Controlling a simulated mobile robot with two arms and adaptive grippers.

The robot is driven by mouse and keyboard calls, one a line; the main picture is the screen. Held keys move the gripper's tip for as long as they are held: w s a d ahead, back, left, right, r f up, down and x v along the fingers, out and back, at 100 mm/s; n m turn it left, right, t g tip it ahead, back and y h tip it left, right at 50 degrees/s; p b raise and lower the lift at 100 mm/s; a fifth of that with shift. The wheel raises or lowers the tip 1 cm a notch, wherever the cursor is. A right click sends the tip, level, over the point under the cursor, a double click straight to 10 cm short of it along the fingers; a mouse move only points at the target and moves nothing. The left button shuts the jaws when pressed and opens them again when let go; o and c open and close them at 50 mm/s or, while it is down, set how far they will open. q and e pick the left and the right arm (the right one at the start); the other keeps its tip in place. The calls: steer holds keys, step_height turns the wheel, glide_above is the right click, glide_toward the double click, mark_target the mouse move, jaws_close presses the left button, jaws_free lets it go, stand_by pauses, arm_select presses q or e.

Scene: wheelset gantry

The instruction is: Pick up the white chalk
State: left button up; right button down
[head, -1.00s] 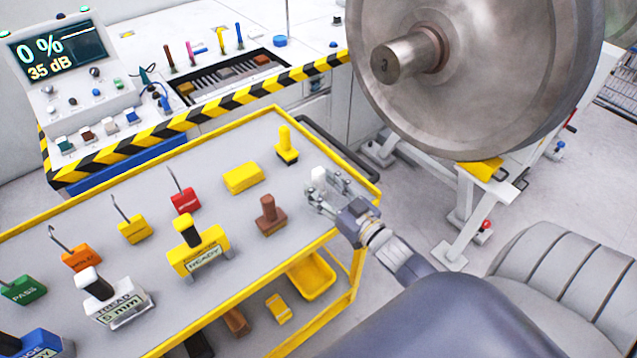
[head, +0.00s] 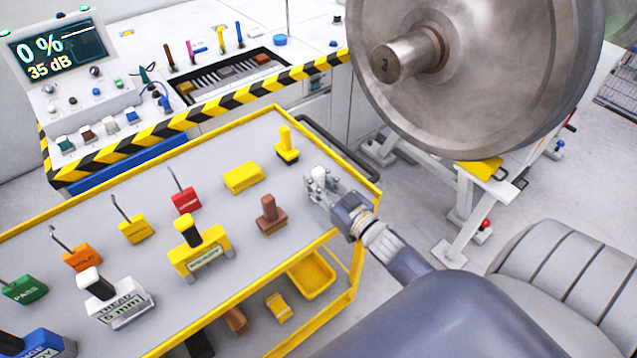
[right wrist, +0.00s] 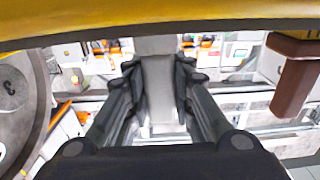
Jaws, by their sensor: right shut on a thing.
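The white chalk (head: 319,174) stands at the right end of the grey cart top, between the fingers of my right gripper (head: 318,188). In the right wrist view the chalk shows as a pale upright block (right wrist: 158,88) with a dark finger against each side. My right gripper (right wrist: 157,95) is shut on it. I cannot tell whether the chalk's base is touching the cart top, as the fingers hide it. My left gripper is not in view.
A brown stamp-like piece (head: 270,216) and a yellow one (head: 286,147) stand near the gripper. A yellow block (head: 243,178) lies further left. The cart's yellow rim (head: 352,178) is close by. A large steel wheel (head: 475,75) stands behind on the right.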

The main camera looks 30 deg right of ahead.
mark_target(322, 176)
steer(key=shift+r, duration=0.15)
steer(key=shift+r, duration=0.5)
step_height(322, 176, up, 2)
steer(key=s+a+r+b, duration=0.1)
steer(key=s+a, duration=0.3)
steer(key=s, duration=0.3)
steer(key=s+a+b, duration=0.2)
steer(key=s+a, duration=0.2)
steer(key=s, duration=0.2)
steer(key=shift+s+a+r, duration=0.25)
steer(key=shift+s+r, duration=0.1)
steer(key=shift+r, duration=0.05)
